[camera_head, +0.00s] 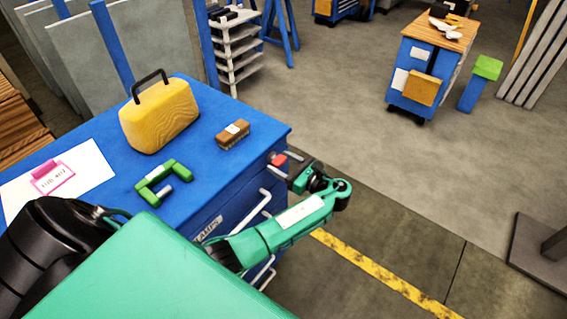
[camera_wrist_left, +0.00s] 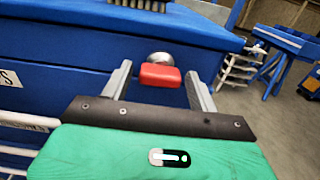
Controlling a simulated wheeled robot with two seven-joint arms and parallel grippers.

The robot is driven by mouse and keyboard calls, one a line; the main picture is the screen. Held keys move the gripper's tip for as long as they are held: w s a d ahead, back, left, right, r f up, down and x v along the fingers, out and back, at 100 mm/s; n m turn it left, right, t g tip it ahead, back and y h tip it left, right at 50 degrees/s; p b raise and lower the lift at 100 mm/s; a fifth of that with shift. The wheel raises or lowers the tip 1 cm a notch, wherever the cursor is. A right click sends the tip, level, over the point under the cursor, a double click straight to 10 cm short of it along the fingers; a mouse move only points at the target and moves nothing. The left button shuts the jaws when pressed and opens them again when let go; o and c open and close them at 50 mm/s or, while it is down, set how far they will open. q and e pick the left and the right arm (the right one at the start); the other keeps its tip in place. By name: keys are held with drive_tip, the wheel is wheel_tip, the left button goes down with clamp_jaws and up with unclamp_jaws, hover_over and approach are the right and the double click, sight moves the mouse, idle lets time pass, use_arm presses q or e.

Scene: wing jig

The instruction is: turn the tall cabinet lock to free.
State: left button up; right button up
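The lock shows as a red handle (camera_wrist_left: 160,76) on a round silver base on the side of the blue cabinet (camera_wrist_left: 70,85). The red handle lies roughly level in the left wrist view. In the head view the red handle (camera_head: 279,160) is near the cabinet's right corner. My left gripper (camera_wrist_left: 158,69) is open, with one grey finger on each side of the handle and gaps visible on both sides. In the head view my left gripper (camera_head: 285,164) is at the handle. My right gripper is not in view.
On the blue top are a yellow case (camera_head: 160,115), a brush (camera_head: 232,134), a green clamp (camera_head: 153,184) and a paper sheet (camera_head: 85,172). Drawer handles (camera_head: 258,207) stick out below the lock. Floor to the right is open; a blue cart (camera_head: 425,75) stands farther back.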

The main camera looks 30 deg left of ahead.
use_arm(q)
drive_tip(key=c, duration=0.8)
drive_tip(key=shift+n, duration=0.3)
drive_tip(key=shift+n+b, duration=6.45)
drive_tip(key=shift+n, duration=2.25)
